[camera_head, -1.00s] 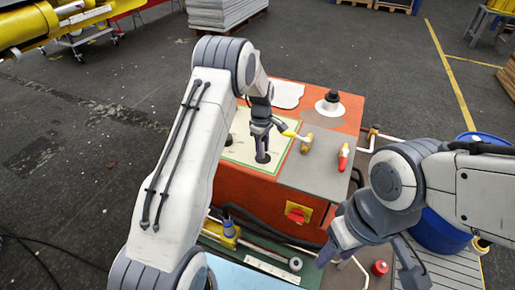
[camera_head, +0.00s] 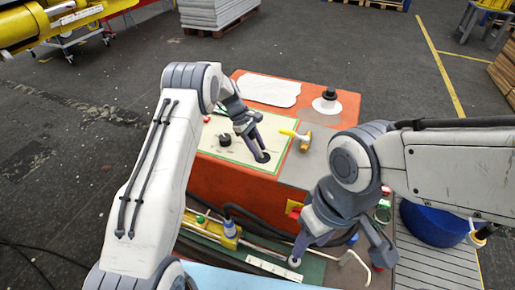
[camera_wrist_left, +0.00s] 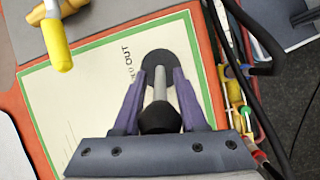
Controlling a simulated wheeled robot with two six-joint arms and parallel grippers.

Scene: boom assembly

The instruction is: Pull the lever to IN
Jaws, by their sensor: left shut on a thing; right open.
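The lever has a grey rod (camera_wrist_left: 159,84) and a black knob (camera_wrist_left: 158,118), and rises from a dark round base (camera_wrist_left: 157,62). In the left wrist view the word OUT is printed beside that base on the cream panel (camera_wrist_left: 95,100). My left gripper (camera_head: 255,150) is shut on the lever, with a purple finger on each side of the rod and knob. In the head view it leans to the left above the dark base, and the fingers hide most of the lever. The IN mark is not visible. My right gripper (camera_head: 338,252) is open and empty before the cabinet front.
The panel lies on an orange cabinet (camera_head: 236,181). A yellow-handled valve (camera_head: 303,142) stands right of the panel, and a black knob on a white disc (camera_head: 328,100) behind it. Another dark round part (camera_head: 225,140) sits on the panel. A blue tub (camera_head: 432,222) stands at the right.

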